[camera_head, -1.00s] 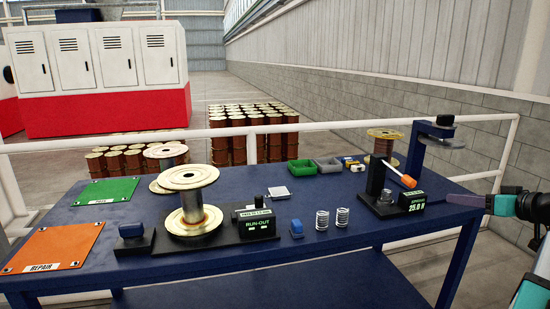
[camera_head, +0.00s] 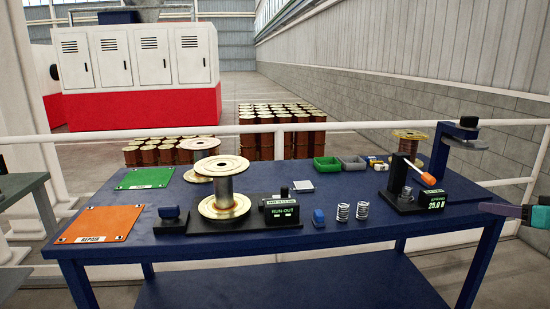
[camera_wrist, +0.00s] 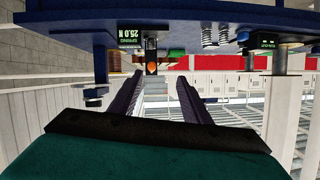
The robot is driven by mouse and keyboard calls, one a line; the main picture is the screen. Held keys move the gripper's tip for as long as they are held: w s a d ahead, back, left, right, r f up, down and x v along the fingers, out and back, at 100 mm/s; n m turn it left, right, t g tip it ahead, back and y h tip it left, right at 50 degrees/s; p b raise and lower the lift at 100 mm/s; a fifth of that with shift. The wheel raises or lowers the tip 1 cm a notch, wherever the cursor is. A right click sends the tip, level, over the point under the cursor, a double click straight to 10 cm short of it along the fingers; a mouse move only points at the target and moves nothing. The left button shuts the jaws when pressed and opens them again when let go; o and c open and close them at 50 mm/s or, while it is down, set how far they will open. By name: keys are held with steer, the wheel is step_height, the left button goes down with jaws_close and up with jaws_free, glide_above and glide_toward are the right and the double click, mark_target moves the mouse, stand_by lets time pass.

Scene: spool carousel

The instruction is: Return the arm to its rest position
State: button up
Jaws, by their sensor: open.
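My gripper (camera_head: 517,213) is at the right edge of the head view, just off the right side of the blue table (camera_head: 300,238). Its jaws are apart and empty. In the wrist view my gripper (camera_wrist: 165,95) shows two dark fingers with a clear gap between them. The table appears upside down at the top of that view, beyond the fingers. Most of my arm is outside the head view.
A spring tester (camera_head: 405,195) with an orange-handled lever stands near the table's right end. A spool (camera_head: 226,190) stands on the run-out stand, left of two springs (camera_head: 343,212). Green (camera_head: 145,178) and orange mats (camera_head: 98,224) lie left. A white rail (camera_head: 350,127) runs behind.

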steer(key=w+a+f+n+g+y, duration=0.1)
steer(key=w+a+f+g+y, duration=0.1)
steer(key=w+a+f, duration=0.6)
steer(key=w+a+f+n+g+y, duration=0.1)
steer(key=w+a+f+g+y, duration=0.3)
steer(key=a+f, duration=0.75)
steer(key=s+a+f+g+p, duration=0.1)
steer(key=a+f+g, duration=0.1)
steer(key=a+f, duration=0.9)
steer(key=s+a+f+g, duration=0.1)
steer(key=a+f, duration=0.7)
steer(key=f, duration=0.5)
steer(key=s+a+f+n+g+h, duration=0.1)
steer(key=s+a+f+g, duration=0.3)
steer(key=s+a+f, duration=0.45)
steer(key=s+a+f+g+h, duration=0.1)
steer(key=s+a+f+g, duration=0.3)
steer(key=s+f, duration=0.75)
steer(key=s+f+g+h, duration=0.25)
steer(key=s+f, duration=0.45)
steer(key=s, duration=0.4)
steer(key=s+d+f+m+h, duration=0.1)
steer(key=s+d+m+h, duration=0.2)
steer(key=s+d, duration=0.1)
steer(key=shift+d+f+h+p, duration=0.35)
steer(key=shift+d+p, duration=0.1)
steer(key=shift+d, duration=0.45)
